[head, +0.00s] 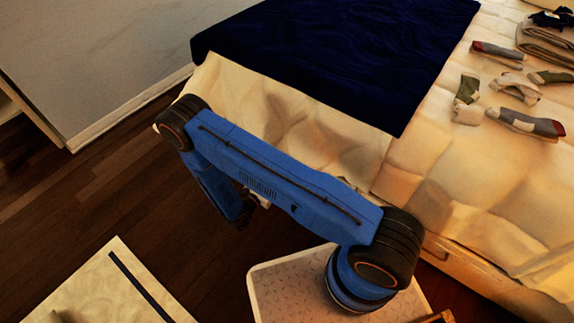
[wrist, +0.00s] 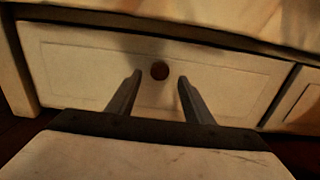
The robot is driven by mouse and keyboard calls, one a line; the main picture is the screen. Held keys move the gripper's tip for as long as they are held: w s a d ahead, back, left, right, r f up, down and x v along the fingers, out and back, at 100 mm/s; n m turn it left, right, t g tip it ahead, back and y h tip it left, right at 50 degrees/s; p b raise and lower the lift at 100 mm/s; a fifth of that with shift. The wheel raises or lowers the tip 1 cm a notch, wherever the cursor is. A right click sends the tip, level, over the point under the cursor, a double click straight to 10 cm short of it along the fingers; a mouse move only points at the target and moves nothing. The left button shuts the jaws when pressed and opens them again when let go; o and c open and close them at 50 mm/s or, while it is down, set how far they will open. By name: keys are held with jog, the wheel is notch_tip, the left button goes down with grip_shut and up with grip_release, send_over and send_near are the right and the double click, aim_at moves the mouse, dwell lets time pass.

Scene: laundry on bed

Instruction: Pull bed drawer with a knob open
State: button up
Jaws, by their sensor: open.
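In the wrist view, the pale bed drawer front (wrist: 80,75) fills the middle, with a raised panel border. It sits shut, level with the bed frame. A round dark brown knob (wrist: 159,71) is at its centre. My gripper (wrist: 158,82) is open, its two fingers pointing at the drawer with one on each side of the knob in the picture. Nothing is held, and I cannot tell whether the fingertips touch the drawer. In the head view, my blue arm hides the drawer and knob.
The bed (head: 430,190) has a cream quilt and a dark blue blanket (head: 340,55). Several socks (head: 525,122) and folded clothes (head: 550,40) lie on it. Another drawer front (wrist: 303,105) is at the right. A wall (head: 90,60) stands left; wooden floor (head: 60,190) is open between.

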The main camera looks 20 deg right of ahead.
jog(key=shift+x, duration=3.9)
grip_shut()
jog(key=shift+a, duration=0.1)
